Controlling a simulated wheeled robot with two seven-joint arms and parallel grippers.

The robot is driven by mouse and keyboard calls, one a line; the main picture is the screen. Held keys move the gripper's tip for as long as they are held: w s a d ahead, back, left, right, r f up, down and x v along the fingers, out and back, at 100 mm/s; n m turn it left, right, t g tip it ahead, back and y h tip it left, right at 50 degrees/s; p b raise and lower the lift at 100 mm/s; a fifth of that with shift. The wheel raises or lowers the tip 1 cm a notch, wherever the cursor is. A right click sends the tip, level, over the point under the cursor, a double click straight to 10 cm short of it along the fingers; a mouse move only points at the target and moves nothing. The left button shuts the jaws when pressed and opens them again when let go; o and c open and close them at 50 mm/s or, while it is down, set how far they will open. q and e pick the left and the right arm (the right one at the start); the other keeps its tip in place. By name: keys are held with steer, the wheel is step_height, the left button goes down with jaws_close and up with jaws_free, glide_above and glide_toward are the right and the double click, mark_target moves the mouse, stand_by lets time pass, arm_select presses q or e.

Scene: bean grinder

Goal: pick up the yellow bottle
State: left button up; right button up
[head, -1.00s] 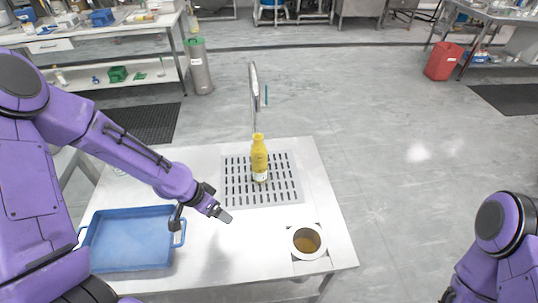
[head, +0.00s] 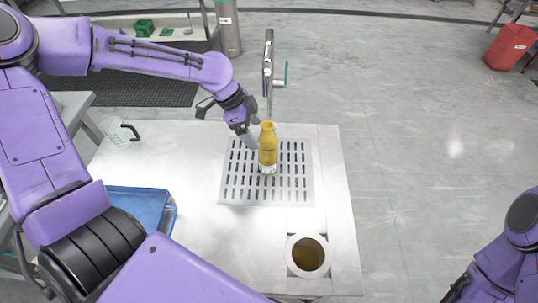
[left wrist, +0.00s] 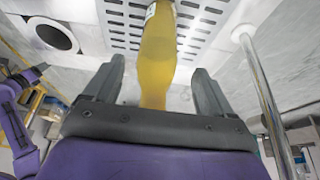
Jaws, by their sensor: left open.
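The yellow bottle (head: 268,148) stands upright on the slotted drain grate of the table, below the faucet. My left gripper (head: 250,140) is at the bottle's left side in the head view. In the left wrist view the yellow bottle (left wrist: 157,60) lies between the two fingers of my open left gripper (left wrist: 155,85), with gaps on both sides. My right gripper is not in view; only part of my right arm shows at the lower right.
The faucet (head: 268,70) rises just behind the bottle. A round hole with a white rim (head: 291,262) is at the table's front right. A blue tray (head: 150,200) lies at the left, partly hidden by my arm. A clear jug (head: 118,134) stands at the back left.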

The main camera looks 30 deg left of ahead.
mark_target(270, 132)
arm_select(q)
steer(key=d, duration=0.1)
steer(key=w+d, duration=0.1)
steer(key=d, duration=0.2)
steer(key=shift+w+d, duration=0.15)
steer(key=shift+w, duration=0.25)
steer(key=shift+w+d+f+p, duration=0.1)
steer(key=shift+d+f+p, duration=0.15)
steer(key=shift+f, duration=0.3)
steer(key=shift+a, duration=0.2)
steer(key=shift+c, duration=0.6)
jaws_close()
